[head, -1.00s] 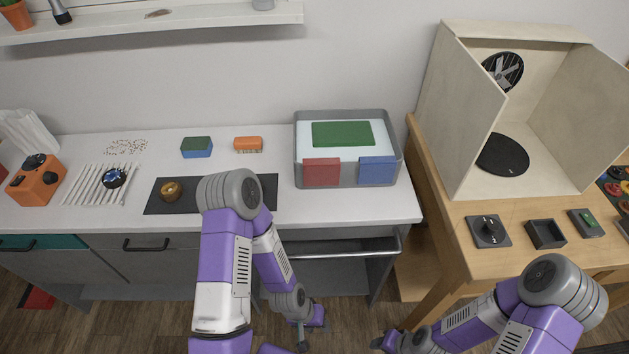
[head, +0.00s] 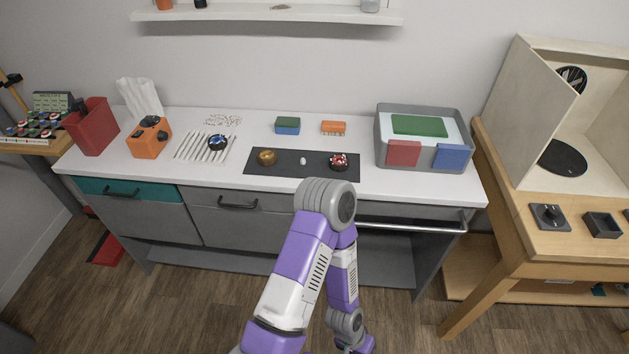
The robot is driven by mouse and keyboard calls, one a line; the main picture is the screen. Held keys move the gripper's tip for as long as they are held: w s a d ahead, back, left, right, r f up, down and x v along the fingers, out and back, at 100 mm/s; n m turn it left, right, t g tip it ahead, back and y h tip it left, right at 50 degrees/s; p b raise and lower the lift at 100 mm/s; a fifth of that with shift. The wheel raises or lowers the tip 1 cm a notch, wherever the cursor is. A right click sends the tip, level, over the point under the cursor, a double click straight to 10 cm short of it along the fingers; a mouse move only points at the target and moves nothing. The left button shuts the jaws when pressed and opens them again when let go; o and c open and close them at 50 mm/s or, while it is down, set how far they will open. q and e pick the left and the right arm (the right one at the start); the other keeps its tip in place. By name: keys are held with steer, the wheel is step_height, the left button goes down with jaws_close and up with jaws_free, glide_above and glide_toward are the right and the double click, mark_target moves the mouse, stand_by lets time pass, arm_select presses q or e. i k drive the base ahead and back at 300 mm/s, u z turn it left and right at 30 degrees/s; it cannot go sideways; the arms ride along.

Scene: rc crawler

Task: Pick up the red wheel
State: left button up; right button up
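A small red and white wheel (head: 339,161) with a dark rim sits at the right end of the black mat (head: 285,171) on the white counter. My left arm rises from the bottom, its elbow in front of the counter just below the mat. My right gripper is out of view.
A gold wheel (head: 267,157) and a small white piece (head: 303,161) share the mat. A blue wheel (head: 217,142) rests on white sticks. A grey tray (head: 467,167) stands to the right, an orange box (head: 149,138) to the left. A metal rail (head: 415,227) runs along the counter front.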

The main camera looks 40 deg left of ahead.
mark_target(337, 166)
steer(key=k, duration=0.1)
steer(key=u, duration=1.15)
